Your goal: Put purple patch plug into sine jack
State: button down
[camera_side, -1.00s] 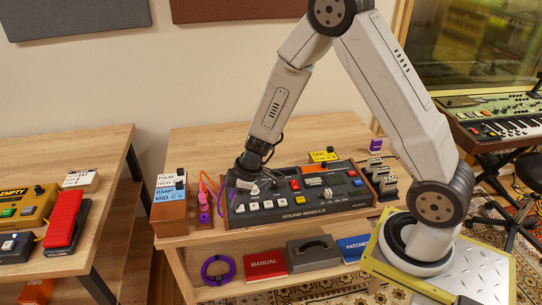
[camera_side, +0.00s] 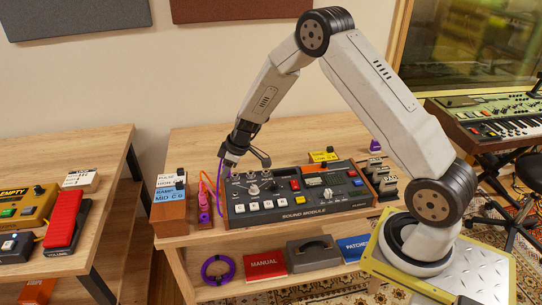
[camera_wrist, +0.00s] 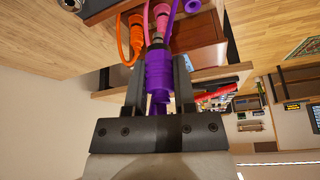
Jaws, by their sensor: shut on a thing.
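My gripper (camera_side: 231,162) is above the left end of the sound module (camera_side: 300,211). In the wrist view, my gripper (camera_wrist: 158,85) is shut on the purple patch plug (camera_wrist: 158,72), which lies between its two fingers. The purple cable (camera_side: 219,187) hangs from the gripper on the left side of the module. The plug is clear of the module's top in the side view, though its tip is hard to make out. Small jacks sit on the module's left top; their labels, including sine, are too small to read.
The wrist view shows an orange plug (camera_wrist: 136,24) and a pink plug (camera_wrist: 162,12). Label boxes (camera_side: 170,201) stand farther left. A purple cable coil (camera_side: 218,269) lies on the lower shelf.

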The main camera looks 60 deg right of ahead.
jog(key=w+d+m+h, duration=0.1)
jog(key=w+d+m, duration=0.1)
jog(key=w+d, duration=0.3)
jog(key=d, duration=0.4)
jog(key=shift+w+f+m, duration=0.2)
jog(key=shift+f+m, duration=0.2)
jog(key=shift+f, duration=0.15)
jog(key=shift+f, duration=1.95)
jog(key=shift+f, duration=1.45)
dwell(1.8)
grip_release()
dwell(0.5)
jog(key=shift+r, duration=0.2)
